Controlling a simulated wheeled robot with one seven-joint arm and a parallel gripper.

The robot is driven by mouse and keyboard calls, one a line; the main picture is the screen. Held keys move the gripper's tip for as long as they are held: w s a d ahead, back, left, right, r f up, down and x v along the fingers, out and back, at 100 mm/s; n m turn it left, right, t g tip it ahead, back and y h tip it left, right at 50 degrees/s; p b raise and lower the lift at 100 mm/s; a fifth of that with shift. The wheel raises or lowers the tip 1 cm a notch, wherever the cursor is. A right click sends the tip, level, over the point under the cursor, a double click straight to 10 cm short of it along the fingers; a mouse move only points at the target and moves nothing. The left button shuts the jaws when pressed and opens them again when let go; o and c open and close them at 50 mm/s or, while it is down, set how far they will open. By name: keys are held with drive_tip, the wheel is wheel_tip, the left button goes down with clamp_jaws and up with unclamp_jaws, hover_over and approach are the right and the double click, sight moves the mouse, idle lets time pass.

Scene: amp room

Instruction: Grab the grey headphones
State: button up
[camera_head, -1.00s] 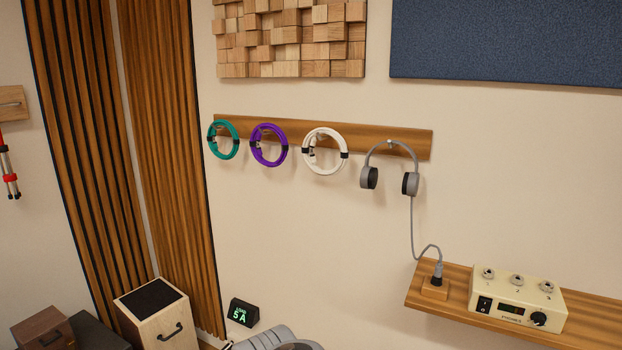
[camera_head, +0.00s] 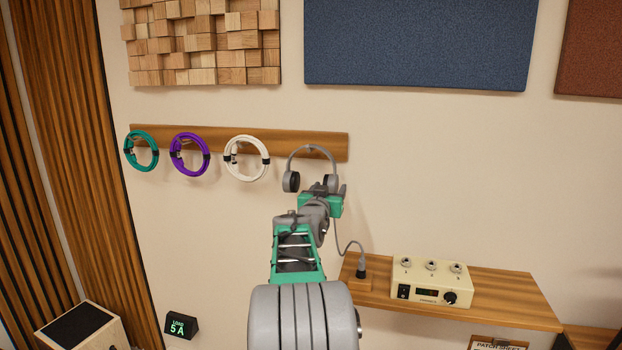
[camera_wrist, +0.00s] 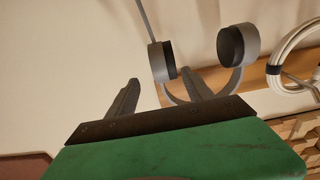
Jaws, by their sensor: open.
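The grey headphones (camera_head: 290,165) hang by their band from a peg on the wooden wall rail. My gripper (camera_head: 329,184) is in front of their right ear cup and partly hides it; the left cup shows clear. In the wrist view the picture is turned over, and the headphones (camera_wrist: 252,48) show with both dark-padded cups above the band. The open fingers of my gripper (camera_wrist: 159,77) point at the nearer cup, which appears between and beyond the fingertips. One finger overlaps the band in the picture. I cannot tell whether anything touches.
Teal (camera_head: 141,168), purple (camera_head: 190,172) and white (camera_head: 263,165) cable coils hang on the rail (camera_head: 220,136) to the left. The headphone cable (camera_head: 345,245) runs down to a shelf (camera_head: 500,291) with a cream box (camera_head: 432,281). Bare wall lies to the right.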

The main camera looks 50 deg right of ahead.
sight(331, 182)
drive_tip(key=p+x, duration=0.1)
drive_tip(key=x, duration=0.2)
drive_tip(key=p+x, duration=0.2)
drive_tip(key=x, duration=0.1)
drive_tip(key=shift+w, duration=0.5)
drive_tip(key=shift+d+f, duration=0.15)
drive_tip(key=shift+d, duration=0.1)
drive_tip(key=shift+a, duration=0.1)
drive_tip(key=shift+c, duration=0.6)
drive_tip(key=shift+w, duration=0.1)
clamp_jaws()
